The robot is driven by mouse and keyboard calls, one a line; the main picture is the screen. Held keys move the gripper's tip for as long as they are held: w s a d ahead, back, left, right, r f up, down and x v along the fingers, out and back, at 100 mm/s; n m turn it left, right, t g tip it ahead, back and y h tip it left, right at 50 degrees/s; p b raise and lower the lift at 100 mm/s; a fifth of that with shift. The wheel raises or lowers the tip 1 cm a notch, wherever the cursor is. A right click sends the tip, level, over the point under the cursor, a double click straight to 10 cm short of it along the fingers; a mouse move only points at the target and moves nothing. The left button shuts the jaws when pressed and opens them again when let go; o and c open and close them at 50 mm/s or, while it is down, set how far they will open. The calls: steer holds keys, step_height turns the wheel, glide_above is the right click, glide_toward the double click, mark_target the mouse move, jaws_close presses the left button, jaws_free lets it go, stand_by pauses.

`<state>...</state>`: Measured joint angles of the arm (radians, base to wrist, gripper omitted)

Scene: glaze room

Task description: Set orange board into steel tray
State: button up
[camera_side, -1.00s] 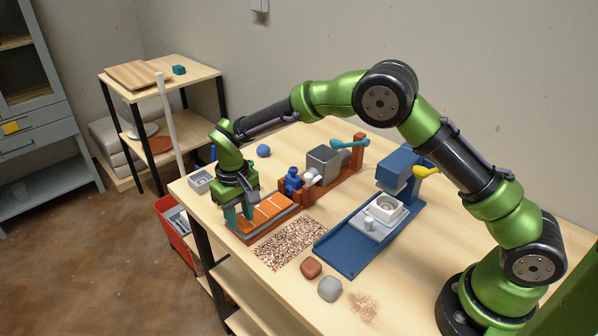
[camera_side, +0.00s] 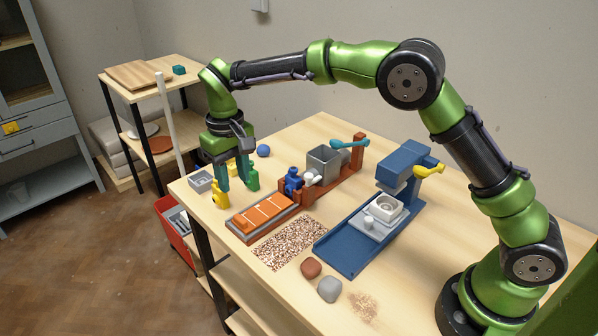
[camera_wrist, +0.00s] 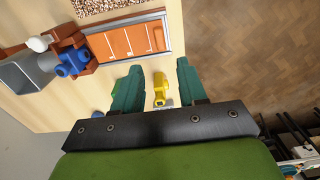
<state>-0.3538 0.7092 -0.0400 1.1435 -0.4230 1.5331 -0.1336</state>
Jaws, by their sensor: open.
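The orange board (camera_side: 265,212), marked with pale lines, lies flat in the long steel tray (camera_side: 292,211) near the table's left edge. In the wrist view the board (camera_wrist: 128,43) sits inside the tray's grey rim (camera_wrist: 140,19), and I see no clear tilt. My gripper (camera_side: 237,188) is open and empty, behind the board and apart from it. In the wrist view its two teal fingers (camera_wrist: 158,72) are spread wide, with a yellow piece showing between and below them. Whether the fingers touch that piece cannot be told.
The yellow piece (camera_wrist: 159,90) stands near a small grey box (camera_side: 200,181). A blue figure (camera_side: 293,180) and a grey hopper (camera_side: 325,160) are right of the tray. A blue press (camera_side: 345,250) and a speckled mat (camera_side: 289,243) lie nearer the front. The right rear tabletop is clear.

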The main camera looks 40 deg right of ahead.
steer(key=s+d+r+m+t+y, duration=0.2)
steer(key=s+d+r+t, duration=0.1)
steer(key=s+d+r, duration=0.75)
steer(key=s+d+m+t, duration=0.2)
steer(key=s+d+t, duration=0.1)
steer(key=s, duration=1.3)
steer(key=shift+d+f+t, duration=0.2)
steer(key=shift+f+t, duration=0.05)
steer(key=shift+t, duration=0.35)
